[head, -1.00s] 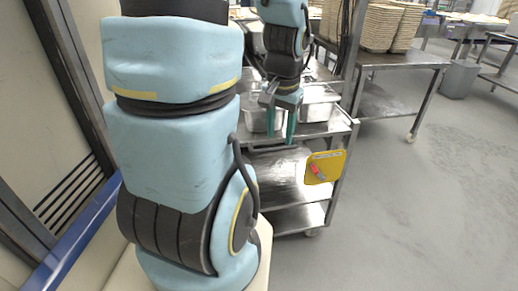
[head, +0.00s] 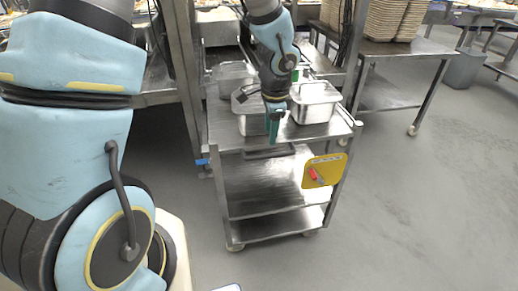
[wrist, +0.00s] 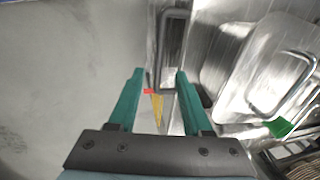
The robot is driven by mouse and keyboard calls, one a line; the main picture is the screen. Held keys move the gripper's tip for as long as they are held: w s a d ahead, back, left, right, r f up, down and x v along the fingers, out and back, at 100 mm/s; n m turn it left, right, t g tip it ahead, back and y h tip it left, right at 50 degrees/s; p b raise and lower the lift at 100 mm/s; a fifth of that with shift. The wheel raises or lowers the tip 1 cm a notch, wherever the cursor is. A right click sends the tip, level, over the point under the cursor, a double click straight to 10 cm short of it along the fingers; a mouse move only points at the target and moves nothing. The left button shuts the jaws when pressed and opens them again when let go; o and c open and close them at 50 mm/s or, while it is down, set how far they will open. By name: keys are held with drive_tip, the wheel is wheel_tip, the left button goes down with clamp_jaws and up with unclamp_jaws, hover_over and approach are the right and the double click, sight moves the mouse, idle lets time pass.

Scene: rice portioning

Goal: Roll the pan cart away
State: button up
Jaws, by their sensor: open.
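The steel pan cart (head: 265,190) stands ahead, with metal pans on its top shelf and bare shelves below. One pan (head: 315,103) sits at the top's right and another (head: 250,117) at its left, partly behind my gripper. My gripper (head: 272,137) points down at the near edge, close to the handle. In the wrist view its green fingers (wrist: 160,73) are apart, with the handle's end near the tips. I cannot tell whether they touch it.
A yellow panel with a red item (head: 324,171) hangs at the cart's right front. A steel table (head: 395,48) with stacked baskets stands behind right, and a grey bin (head: 463,68) beyond it. A steel post (head: 182,60) is close on the left. Grey floor is clear in front and right.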

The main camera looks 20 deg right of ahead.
sight(268, 155)
drive_tip(key=f, duration=0.3)
drive_tip(key=w+f, duration=0.1)
drive_tip(key=f, duration=0.5)
drive_tip(key=shift+w+d+f, duration=0.1)
drive_tip(key=shift+w+d, duration=0.05)
drive_tip(key=shift+w, duration=0.2)
clamp_jaws()
idle(0.9)
